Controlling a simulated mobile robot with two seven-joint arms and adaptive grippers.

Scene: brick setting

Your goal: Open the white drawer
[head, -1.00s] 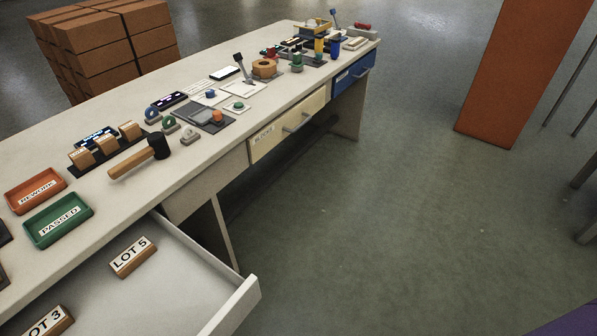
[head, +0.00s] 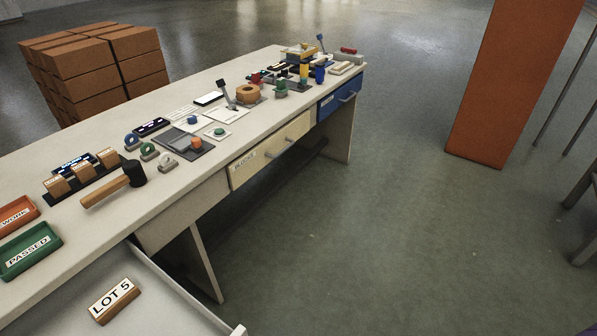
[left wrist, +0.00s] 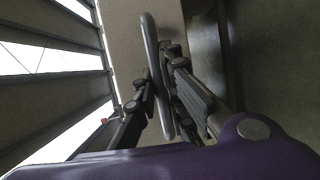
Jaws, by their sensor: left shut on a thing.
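The white drawer (head: 190,292) stands pulled out from the table at the lower left of the head view. A wooden block labelled LOT 5 (head: 115,300) lies inside it. The drawer's front is mostly out of that view. In the left wrist view a grey bar handle (left wrist: 152,45) runs up the middle in front of a pale panel (left wrist: 120,45). My left gripper (left wrist: 159,76) is shut on the handle, with fingers on both sides of it. My right gripper is in neither view.
The table (head: 75,148) carries a mallet (head: 115,185), a green PASSED tray (head: 30,250) and several small parts. A cream drawer (head: 270,150) and a blue drawer (head: 340,95) are shut. Open floor lies right of the table, with an orange pillar (head: 505,85) beyond.

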